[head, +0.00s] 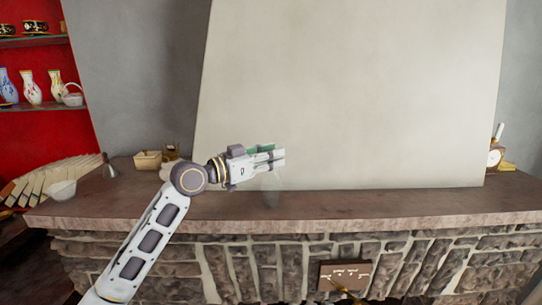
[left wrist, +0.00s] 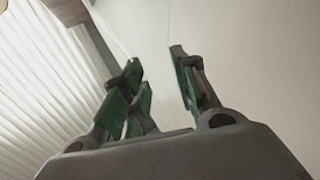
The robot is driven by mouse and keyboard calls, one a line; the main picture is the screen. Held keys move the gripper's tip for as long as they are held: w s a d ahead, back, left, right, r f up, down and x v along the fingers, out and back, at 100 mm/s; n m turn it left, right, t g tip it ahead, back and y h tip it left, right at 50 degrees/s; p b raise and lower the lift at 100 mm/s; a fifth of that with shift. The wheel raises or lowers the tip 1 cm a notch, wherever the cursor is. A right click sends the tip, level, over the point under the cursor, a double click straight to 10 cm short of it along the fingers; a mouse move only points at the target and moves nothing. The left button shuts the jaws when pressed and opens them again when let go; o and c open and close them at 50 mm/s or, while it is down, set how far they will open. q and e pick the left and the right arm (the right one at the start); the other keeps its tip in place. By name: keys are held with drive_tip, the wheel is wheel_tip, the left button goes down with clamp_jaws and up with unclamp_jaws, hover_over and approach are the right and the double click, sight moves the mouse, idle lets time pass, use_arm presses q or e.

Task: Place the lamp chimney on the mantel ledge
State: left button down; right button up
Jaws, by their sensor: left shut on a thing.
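The lamp chimney (head: 272,188) is a faint, clear glass shape in the head view, hanging upright below the fingers of my left gripper (head: 275,158). My left gripper is shut on it. The stone mantel ledge (head: 370,205) runs across the picture, and the chimney shows against its top. I cannot tell whether its lower end touches the ledge. In the left wrist view, the green-padded fingers of the left gripper (left wrist: 160,92) stand apart with the clear glass hardly visible between them. My right gripper is not in view.
A white bowl (head: 61,190), a grey funnel-like piece (head: 108,168) and a tan basket (head: 148,160) stand on the left of the ledge. A small clock (head: 494,157) is at the right end. The ledge's middle right is clear before the pale chimney breast (head: 350,90).

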use_arm(q)
drive_tip(key=shift+f, duration=0.1)
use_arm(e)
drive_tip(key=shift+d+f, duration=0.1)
use_arm(q)
drive_tip(key=c, duration=1.1)
unclamp_jaws()
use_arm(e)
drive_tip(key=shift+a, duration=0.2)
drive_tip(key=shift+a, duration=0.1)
use_arm(q)
drive_tip(key=shift+s+a, duration=0.3)
drive_tip(key=shift+a, duration=0.2)
drive_tip(key=b+v, duration=0.3)
drive_tip(key=v, duration=0.8)
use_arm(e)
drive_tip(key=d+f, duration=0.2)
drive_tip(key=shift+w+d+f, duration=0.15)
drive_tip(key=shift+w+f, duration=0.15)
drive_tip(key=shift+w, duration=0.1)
